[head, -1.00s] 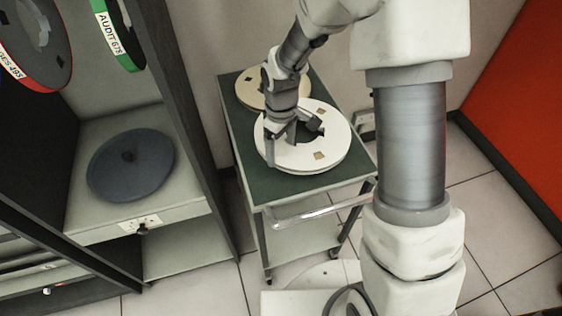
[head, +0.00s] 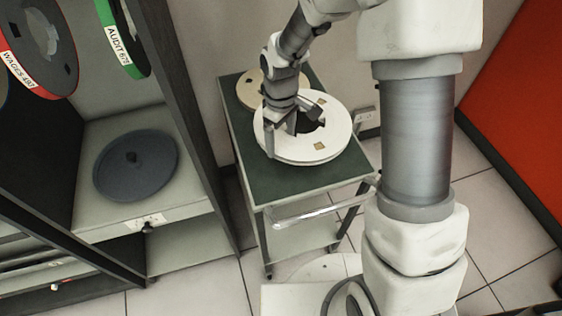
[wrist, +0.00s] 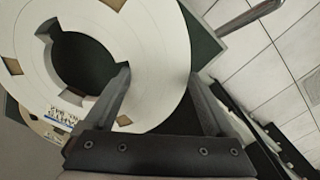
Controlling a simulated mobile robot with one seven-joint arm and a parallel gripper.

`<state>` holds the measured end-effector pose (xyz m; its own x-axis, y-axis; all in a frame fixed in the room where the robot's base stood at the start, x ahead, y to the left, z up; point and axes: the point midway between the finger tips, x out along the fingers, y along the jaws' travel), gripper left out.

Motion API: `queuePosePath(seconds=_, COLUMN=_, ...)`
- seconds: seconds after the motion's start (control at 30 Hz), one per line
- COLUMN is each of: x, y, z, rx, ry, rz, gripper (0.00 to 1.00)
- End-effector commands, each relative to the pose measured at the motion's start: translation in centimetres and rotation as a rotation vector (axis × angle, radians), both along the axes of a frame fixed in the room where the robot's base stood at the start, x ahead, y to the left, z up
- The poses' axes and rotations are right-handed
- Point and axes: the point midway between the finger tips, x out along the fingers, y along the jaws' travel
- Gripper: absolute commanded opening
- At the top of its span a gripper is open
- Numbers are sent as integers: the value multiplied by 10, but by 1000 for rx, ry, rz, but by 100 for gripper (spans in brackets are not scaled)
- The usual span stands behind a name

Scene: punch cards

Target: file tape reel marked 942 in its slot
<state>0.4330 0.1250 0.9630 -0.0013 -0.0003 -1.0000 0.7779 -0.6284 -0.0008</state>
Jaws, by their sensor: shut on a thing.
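A large white tape reel (head: 334,134) with a dark hub hole and small tan patches is over the front of the green-topped cart. My gripper (head: 279,137) is shut on its left rim, one finger outside the rim and one toward the hub. The wrist view shows the reel (wrist: 160,45) with its rim between my fingers (wrist: 163,92). The reel looks level and slightly above the cart top; the gap is hard to judge. A printed label shows in the wrist view, but I cannot read 942 on it.
A cream reel (head: 250,92) lies behind on the cart (head: 265,184). At left, a dark-framed cabinet holds a red-rimmed WAGES reel (head: 62,64), a green-rimmed AUDIT reel (head: 131,50) and a blue-grey disc (head: 150,178) on its shelf (head: 95,215). A red panel stands at right.

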Motion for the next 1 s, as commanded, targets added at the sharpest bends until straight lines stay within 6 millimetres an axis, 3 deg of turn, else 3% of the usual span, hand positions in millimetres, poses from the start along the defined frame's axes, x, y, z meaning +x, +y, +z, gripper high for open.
queuePosePath(seconds=0.03, x=1, y=0, z=10, rx=1, ry=-5, rz=0, gripper=0)
queuePosePath(seconds=0.8, x=2, y=0, z=79, rx=1, ry=-6, rz=-1, gripper=0)
queuePosePath(seconds=1.0, x=1, y=0, z=87, rx=0, ry=-4, rz=0, gripper=0)
